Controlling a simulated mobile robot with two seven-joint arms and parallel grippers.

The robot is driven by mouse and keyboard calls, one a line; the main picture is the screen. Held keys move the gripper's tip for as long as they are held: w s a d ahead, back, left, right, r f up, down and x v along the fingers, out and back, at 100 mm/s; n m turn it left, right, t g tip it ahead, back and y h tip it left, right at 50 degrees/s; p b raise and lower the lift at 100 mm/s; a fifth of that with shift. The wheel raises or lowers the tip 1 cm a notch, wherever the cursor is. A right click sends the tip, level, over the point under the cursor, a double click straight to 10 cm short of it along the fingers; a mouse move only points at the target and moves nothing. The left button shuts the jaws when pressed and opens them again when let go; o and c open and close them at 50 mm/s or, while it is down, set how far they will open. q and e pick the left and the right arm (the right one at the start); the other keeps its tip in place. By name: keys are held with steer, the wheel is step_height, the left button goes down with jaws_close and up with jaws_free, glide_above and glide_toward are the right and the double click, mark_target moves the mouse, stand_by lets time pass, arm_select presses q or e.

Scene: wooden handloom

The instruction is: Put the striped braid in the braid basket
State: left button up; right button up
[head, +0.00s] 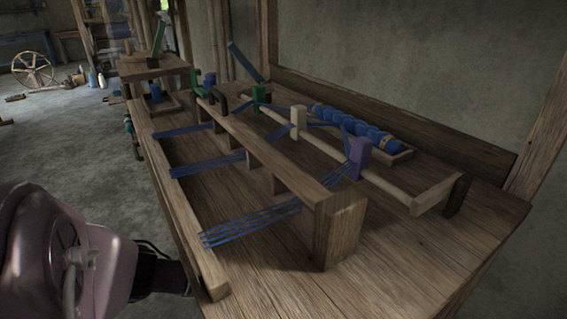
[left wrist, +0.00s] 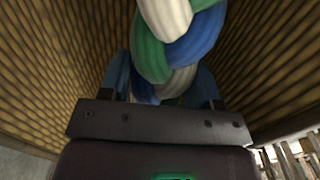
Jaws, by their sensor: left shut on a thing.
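The striped braid (left wrist: 180,45), with thick green, white and blue strands, fills the upper middle of the left wrist view. My left gripper (left wrist: 163,82) is shut on it, with a finger on either side of the strands. The ribbed tan walls of what looks like the braid basket (left wrist: 45,65) rise on both sides of the braid and fingers. The braid's far end and the basket floor are hidden. In the head view neither braid nor basket shows. My right gripper is in neither view.
A wooden handloom (head: 335,230) with blue warp bands (head: 250,222) stands on a wooden bench (head: 400,275). Blue balls (head: 355,125) lie in a tray at the back. Green, white and purple blocks sit on a rod. Grey floor is open at left.

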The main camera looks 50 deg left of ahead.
arm_select(q)
steer(key=shift+f, duration=0.4)
steer(key=o, duration=1.1)
step_height(320, 180, up, 8)
steer(key=p, duration=0.3)
steer(key=shift+w+f, duration=0.1)
steer(key=shift+w, duration=0.05)
steer(key=shift+r+p, duration=0.3)
steer(key=shift+r, duration=0.25)
steer(key=shift+s, duration=0.2)
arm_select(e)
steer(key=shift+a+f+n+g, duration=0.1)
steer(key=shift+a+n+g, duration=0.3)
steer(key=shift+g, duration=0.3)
